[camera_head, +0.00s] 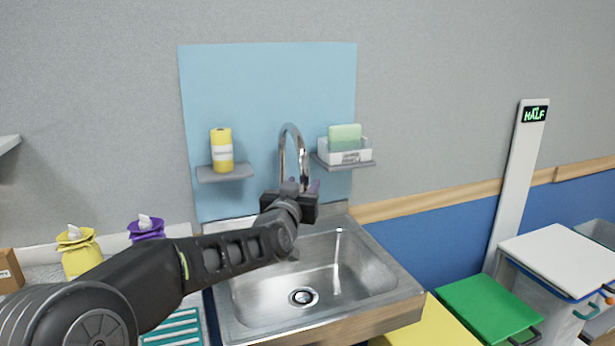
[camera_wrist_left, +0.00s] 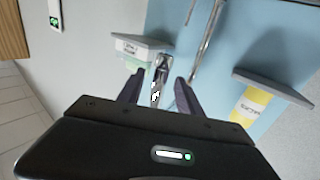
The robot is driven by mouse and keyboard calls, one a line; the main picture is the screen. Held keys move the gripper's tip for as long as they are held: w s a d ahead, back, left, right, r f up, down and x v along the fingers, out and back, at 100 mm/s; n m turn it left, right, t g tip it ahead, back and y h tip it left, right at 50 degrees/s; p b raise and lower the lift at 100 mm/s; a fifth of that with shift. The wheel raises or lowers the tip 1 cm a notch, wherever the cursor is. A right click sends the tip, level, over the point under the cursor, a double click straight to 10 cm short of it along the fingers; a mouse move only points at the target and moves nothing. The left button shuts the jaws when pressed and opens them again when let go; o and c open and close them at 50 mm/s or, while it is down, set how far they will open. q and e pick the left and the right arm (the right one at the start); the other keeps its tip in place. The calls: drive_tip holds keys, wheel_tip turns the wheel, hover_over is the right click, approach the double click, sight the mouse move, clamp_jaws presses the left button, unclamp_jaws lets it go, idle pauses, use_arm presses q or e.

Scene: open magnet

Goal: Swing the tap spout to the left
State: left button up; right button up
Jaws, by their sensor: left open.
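The chrome tap (camera_head: 291,128) stands behind the sink, in front of the blue wall panel. Its gooseneck spout arches up, and the free end comes down on the right side of its upright pipe. My left gripper (camera_head: 302,187) is at the spout's lower end and hides part of the tap's lower portion. In the left wrist view, the open left gripper (camera_wrist_left: 159,85) has a dark finger on each side of the spout's end (camera_wrist_left: 160,68). Gaps show beside the spout, and contact cannot be made out. My right gripper is not in view.
A steel sink (camera_head: 345,268) lies below the tap, its basin empty. A right shelf (camera_head: 357,166) bears a white tray with a green sponge (camera_head: 344,137). Both flank the tap closely.

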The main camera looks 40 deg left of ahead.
use_arm(q)
drive_tip(key=p+x, duration=0.1)
drive_tip(key=x, duration=0.4)
drive_tip(key=shift+w, duration=0.2)
clamp_jaws()
idle(1.2)
